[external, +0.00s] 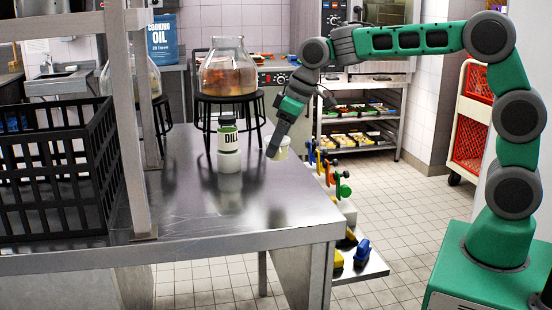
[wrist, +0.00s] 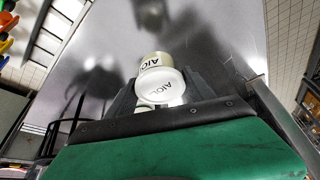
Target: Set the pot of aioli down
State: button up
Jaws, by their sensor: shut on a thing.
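In the external view my gripper (external: 275,153) points down near the right edge of the steel table (external: 205,205), and the pot (external: 284,149) shows just beside the fingers. A pale shape beyond the pot in the wrist view looks like its reflection in the steel. I cannot tell whether the pot touches the table.
A black crate (external: 60,175) and a steel post occupy the left side. A large glass jar (external: 228,70) rests on a black stool behind. The front of the tabletop is clear.

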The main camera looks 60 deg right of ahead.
jog(key=w+f, duration=0.4)
jog(key=f, duration=0.1)
jog(key=shift+a+p, duration=0.15)
jog(key=shift+p, duration=0.2)
notch_tip(320, 180, down, 3)
jog(key=shift+s+r+p, duration=0.1)
jog(key=shift+r+p, duration=0.05)
jog(key=shift+p, duration=0.2)
jog(key=shift+f, duration=0.35)
jog(key=o, duration=1.6)
jog(key=shift+r, duration=0.1)
